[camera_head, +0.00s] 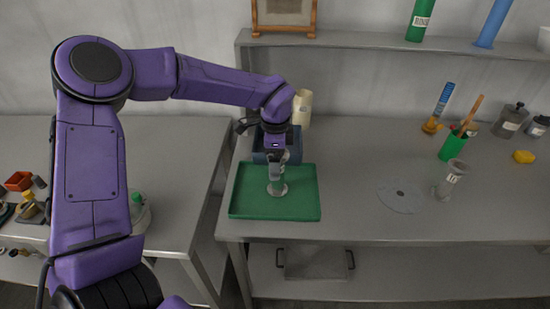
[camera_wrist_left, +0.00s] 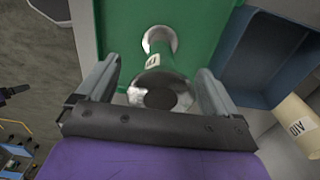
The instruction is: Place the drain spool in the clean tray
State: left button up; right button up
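In the left wrist view the spool (camera_wrist_left: 165,60) is seen from above, with one flange on the green tray floor (camera_wrist_left: 205,25) and the other near me. My left gripper (camera_head: 278,168) is over the tray at the spool's upper end. In the wrist view its fingers (camera_wrist_left: 160,88) are apart on either side of the spool, with a narrow gap visible at the left finger. My right gripper is not in view.
A blue bin (camera_wrist_left: 265,55) stands behind the tray, beside a cream cylinder (camera_head: 302,108). On the bench to the right are a flat grey disc (camera_head: 401,197), a labelled clear container (camera_head: 450,181), a green cup (camera_head: 452,147) and a yellow block (camera_head: 523,157). A shelf (camera_head: 370,42) runs above.

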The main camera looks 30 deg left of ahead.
pick_arm(q)
jog(key=shift+s+r, duration=0.1)
jog(key=shift+r, duration=0.05)
jog(key=shift+r, duration=0.3)
notch_tip(320, 180, up, 11)
jog(key=shift+f+b, duration=0.15)
jog(key=shift+b, duration=0.9)
jog(key=shift+r, duration=0.3)
